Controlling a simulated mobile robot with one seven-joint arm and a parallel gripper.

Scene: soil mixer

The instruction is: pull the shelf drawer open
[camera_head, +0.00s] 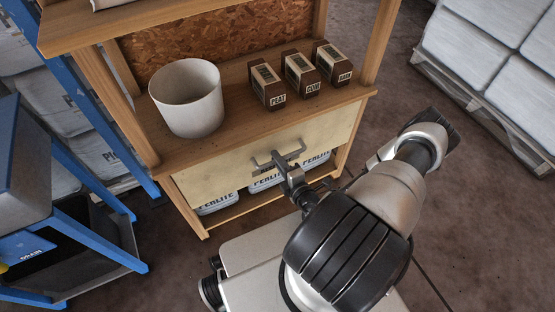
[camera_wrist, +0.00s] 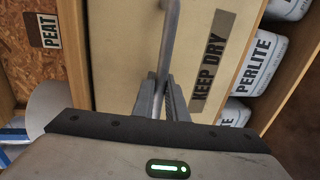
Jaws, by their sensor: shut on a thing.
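The shelf drawer has a pale wooden front (camera_head: 225,170) under the shelf top, and it looks about flush with the frame. The same front (camera_wrist: 120,50) fills the middle of the wrist view, with a "KEEP DRY" label (camera_wrist: 212,60). A grey bar handle (camera_head: 263,165) sits on the front; the handle bar (camera_wrist: 170,25) also shows in the wrist view. My gripper (camera_head: 283,167) is at the handle. In the wrist view its fingers (camera_wrist: 161,85) are closed around the bar. My gripper partly hides the handle and the label in the head view.
A white pot (camera_head: 187,98) and several dark boxes (camera_head: 300,74) labelled such as PEAT stand on the shelf top. White perlite bags (camera_head: 217,205) lie below the drawer. A blue frame (camera_head: 90,165) stands left. Floor is clear to the right (camera_head: 480,200).

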